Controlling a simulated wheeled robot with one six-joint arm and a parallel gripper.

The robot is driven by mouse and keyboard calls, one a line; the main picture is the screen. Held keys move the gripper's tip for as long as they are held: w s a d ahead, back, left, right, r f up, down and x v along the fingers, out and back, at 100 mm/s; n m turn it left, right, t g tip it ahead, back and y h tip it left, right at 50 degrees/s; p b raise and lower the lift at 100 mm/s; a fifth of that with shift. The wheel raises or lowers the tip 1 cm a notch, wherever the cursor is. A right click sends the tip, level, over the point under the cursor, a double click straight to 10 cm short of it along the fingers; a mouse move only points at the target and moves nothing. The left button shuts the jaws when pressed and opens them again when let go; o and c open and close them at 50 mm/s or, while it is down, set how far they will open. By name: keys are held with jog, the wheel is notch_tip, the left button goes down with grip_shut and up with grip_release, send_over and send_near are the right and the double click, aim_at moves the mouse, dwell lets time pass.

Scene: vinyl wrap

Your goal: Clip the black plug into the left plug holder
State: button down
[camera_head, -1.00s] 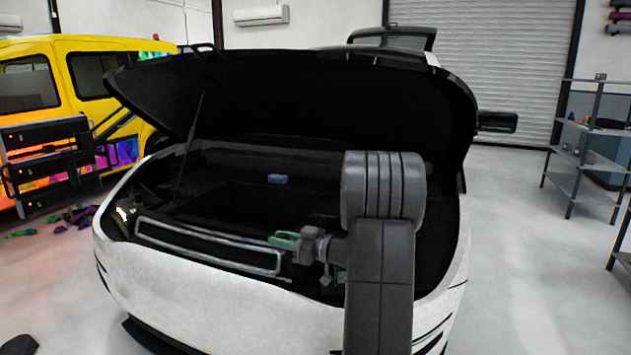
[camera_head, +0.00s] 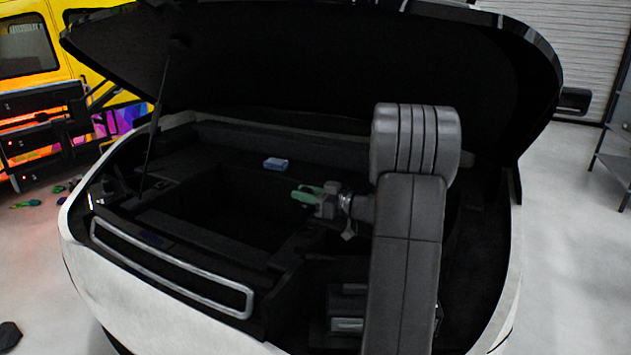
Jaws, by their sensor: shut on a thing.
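My gripper (camera_head: 304,197), with green fingers, is over the dark front compartment of the white car, right of the deep central well. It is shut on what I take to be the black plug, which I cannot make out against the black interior. I cannot make out the left plug holder either. My arm hides part of the compartment on the right.
The hood (camera_head: 300,60) is raised above my arm, propped by a thin strut (camera_head: 156,125) on the left. A small blue block (camera_head: 276,164) lies on the ledge behind the well. A silver-edged frame (camera_head: 170,268) lines the front edge.

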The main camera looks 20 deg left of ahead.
jog(key=shift+w+f, duration=0.1)
jog(key=shift+w, duration=0.35)
jog(key=shift+f+p, duration=0.5)
jog(key=shift+f, duration=2.75)
jog(key=shift+s+f+b, duration=0.1)
jog(key=shift+f+b, duration=0.8)
jog(key=shift+b, duration=2.5)
